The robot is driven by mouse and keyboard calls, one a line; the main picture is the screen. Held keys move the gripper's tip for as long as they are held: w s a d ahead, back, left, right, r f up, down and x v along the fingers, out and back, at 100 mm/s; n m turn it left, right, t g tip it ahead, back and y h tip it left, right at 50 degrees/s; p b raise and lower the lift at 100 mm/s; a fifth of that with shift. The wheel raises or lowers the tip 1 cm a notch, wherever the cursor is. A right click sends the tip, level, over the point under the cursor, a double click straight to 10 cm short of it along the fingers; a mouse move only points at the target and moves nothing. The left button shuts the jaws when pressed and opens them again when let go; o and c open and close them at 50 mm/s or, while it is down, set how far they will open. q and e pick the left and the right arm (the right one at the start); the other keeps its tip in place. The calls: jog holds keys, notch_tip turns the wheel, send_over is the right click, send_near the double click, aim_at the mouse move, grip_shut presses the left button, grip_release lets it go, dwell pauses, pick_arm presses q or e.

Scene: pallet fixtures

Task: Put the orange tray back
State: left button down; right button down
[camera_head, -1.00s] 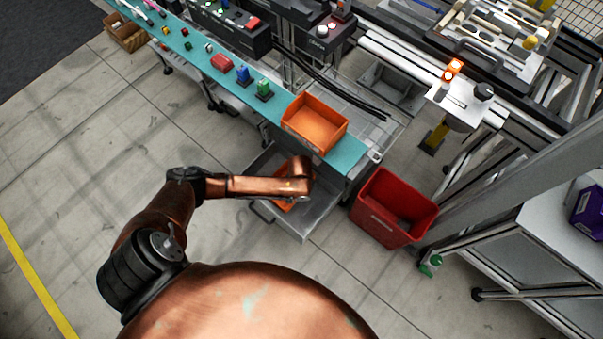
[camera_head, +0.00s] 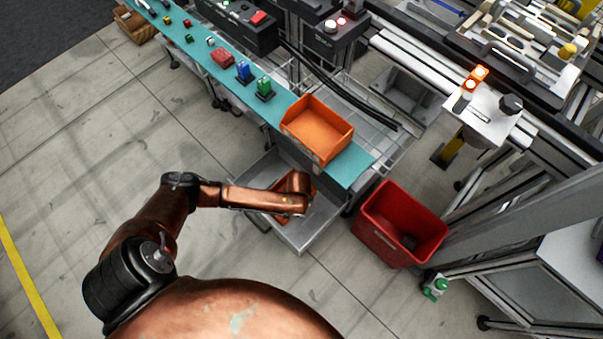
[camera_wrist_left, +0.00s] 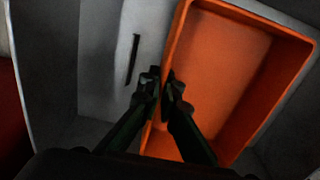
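An orange tray (camera_wrist_left: 225,55) is within the outline of a grey drawer-like bin (camera_head: 304,238), and my left arm partly covers it in the head view. Part of it shows beside the wrist in the head view (camera_head: 263,216). My left gripper (camera_wrist_left: 162,88) has one finger on each side of the tray's left wall in the wrist view and looks closed on it. The tray looks empty. Whether its base touches the bin floor cannot be told. A second orange tray (camera_head: 318,130) stands on the teal bench top (camera_head: 352,168). My right gripper is out of view.
A red bin (camera_head: 400,225) stands on the floor to the right of the grey bin. Small coloured parts, including a green one (camera_head: 264,88), line the bench. A post with an orange light (camera_head: 477,77) stands at the right. The floor at left is clear.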

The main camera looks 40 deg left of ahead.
pick_arm(q)
jog(key=shift+f, duration=0.1)
jog(key=shift+w, duration=0.1)
jog(key=shift+f, duration=0.55)
jog(key=c, duration=2.2)
grip_release()
jog(key=shift+o, duration=0.2)
